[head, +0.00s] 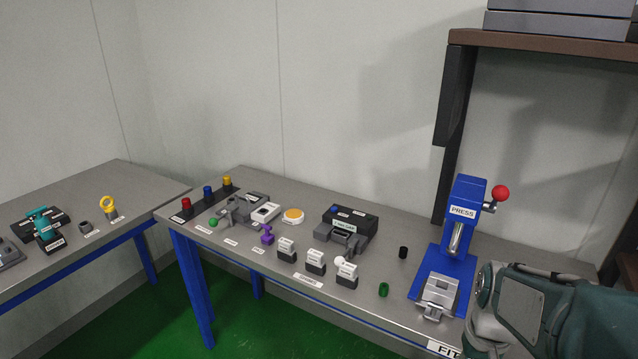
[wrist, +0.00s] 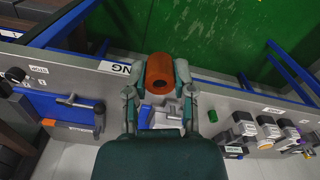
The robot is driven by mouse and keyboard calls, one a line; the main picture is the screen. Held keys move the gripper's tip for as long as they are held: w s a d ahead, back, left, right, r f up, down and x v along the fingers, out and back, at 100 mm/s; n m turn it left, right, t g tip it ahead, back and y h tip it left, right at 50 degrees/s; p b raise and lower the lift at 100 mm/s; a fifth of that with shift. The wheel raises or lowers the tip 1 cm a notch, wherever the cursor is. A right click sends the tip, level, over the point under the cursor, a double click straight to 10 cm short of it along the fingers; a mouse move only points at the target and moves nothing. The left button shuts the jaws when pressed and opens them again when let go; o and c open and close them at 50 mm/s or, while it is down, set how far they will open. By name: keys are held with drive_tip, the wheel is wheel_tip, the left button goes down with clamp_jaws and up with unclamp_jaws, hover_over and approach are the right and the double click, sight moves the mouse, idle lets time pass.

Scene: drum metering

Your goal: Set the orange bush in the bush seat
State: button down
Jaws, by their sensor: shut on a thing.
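The orange bush (wrist: 159,68) is a hollow cylinder held between the fingers of my gripper (wrist: 158,80) in the wrist view, with its dark bore showing. The bush does not show in the head view, where my arm covers the lower right. The blue press (head: 464,215) has a red-knobbed lever and a grey notched block (head: 437,295) on its base. This block may be the bush seat; I cannot tell for sure. Blue and grey parts, apparently the press (wrist: 162,118), show just below the bush in the wrist view, partly hidden by my gripper.
A green bush (head: 383,289) and a black bush (head: 403,252) stand left of the press. Several white-topped blocks (head: 316,262) and a dark device (head: 350,220) are farther left. A shelf (head: 560,45) overhangs the back right. Green floor lies beyond the bench edge.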

drive_tip(key=w+a+f+n, duration=0.1)
drive_tip(key=w+a+f, duration=0.5)
drive_tip(key=w, duration=0.5)
drive_tip(key=w+a+f+n, duration=0.2)
drive_tip(key=w+a+f, duration=0.4)
drive_tip(key=w+f, duration=0.4)
drive_tip(key=shift+w+a+f, duration=0.25)
drive_tip(key=shift+w+f, duration=0.1)
drive_tip(key=shift+f, duration=0.4)
drive_tip(key=shift+d, duration=0.1)
